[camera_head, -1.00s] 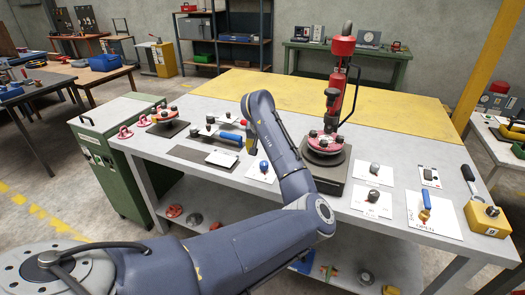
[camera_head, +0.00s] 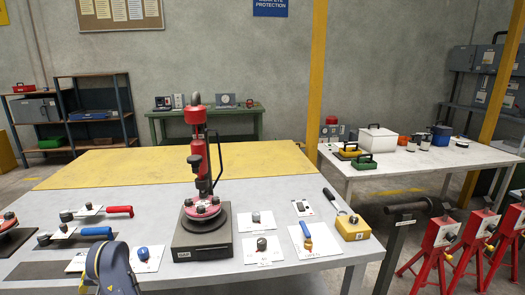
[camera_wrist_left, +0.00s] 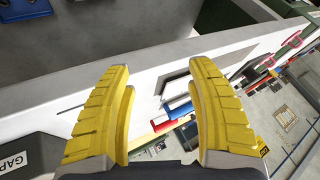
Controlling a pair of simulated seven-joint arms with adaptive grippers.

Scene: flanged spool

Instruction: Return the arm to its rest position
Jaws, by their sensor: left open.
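My left gripper (camera_wrist_left: 160,76) shows in the left wrist view with its two yellow fingers spread apart and nothing between them. A pale table surface lies behind the fingers, with red and blue handles beyond them. The red flanged spool (camera_head: 203,206) sits on the black base of the red press (camera_head: 197,150), apart from my arm. My right gripper is in no view.
The grey worktable (camera_head: 290,205) holds a blue-handled tool (camera_head: 90,232), a red-handled tool (camera_head: 118,209), several small parts on white cards, and a yellow block (camera_head: 352,228) at the right. Red stands (camera_head: 435,245) are beyond its right end. The yellow mat (camera_head: 130,168) behind is bare.

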